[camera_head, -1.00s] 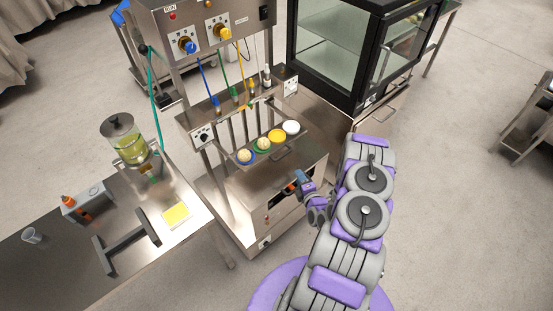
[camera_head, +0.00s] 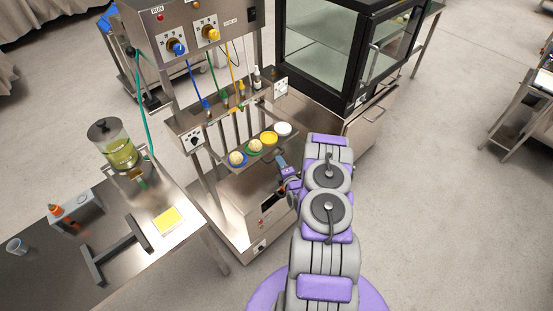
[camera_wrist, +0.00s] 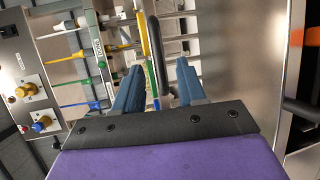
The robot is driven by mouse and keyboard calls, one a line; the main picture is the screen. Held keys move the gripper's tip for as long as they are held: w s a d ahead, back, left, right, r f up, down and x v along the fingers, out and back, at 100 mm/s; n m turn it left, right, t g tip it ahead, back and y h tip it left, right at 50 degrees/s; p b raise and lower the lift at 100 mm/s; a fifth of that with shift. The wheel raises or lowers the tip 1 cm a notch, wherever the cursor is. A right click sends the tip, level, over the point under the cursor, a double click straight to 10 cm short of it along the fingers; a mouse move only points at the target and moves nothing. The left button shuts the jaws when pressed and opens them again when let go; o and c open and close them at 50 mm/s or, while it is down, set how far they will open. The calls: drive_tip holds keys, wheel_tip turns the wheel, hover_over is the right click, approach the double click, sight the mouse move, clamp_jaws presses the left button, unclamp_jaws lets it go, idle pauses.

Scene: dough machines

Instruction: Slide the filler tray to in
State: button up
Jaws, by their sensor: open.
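The filler tray (camera_head: 272,152) sticks out from the front of the filling machine below the nozzles. It carries a row of several round cups in blue, green, yellow and white, some with pale dough balls. My gripper (camera_head: 281,161) is at the tray's front edge, with my arm hiding part of that area. In the wrist view, my gripper (camera_wrist: 158,80) is open, its two blue fingers apart. A dark curved bar, seemingly the tray handle (camera_wrist: 157,55), shows between the fingers. I cannot tell whether it touches them.
The filling machine (camera_head: 190,85) has blue and yellow knobs and coloured tubes. A glass-fronted cabinet (camera_head: 325,50) stands behind to the right. A steel table (camera_head: 190,215) with a liquid dispenser (camera_head: 117,150) is at the left.

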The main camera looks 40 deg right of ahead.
sight(265, 147)
drive_tip(key=shift+b+x, duration=0.55)
drive_tip(key=shift+x, duration=2.45)
drive_tip(key=shift+d, duration=0.1)
drive_tip(key=shift+s, duration=0.1)
drive_tip(key=shift+c, duration=1.4)
drive_tip(key=shift+f, duration=0.15)
clamp_jaws()
drive_tip(key=shift+s, duration=0.1)
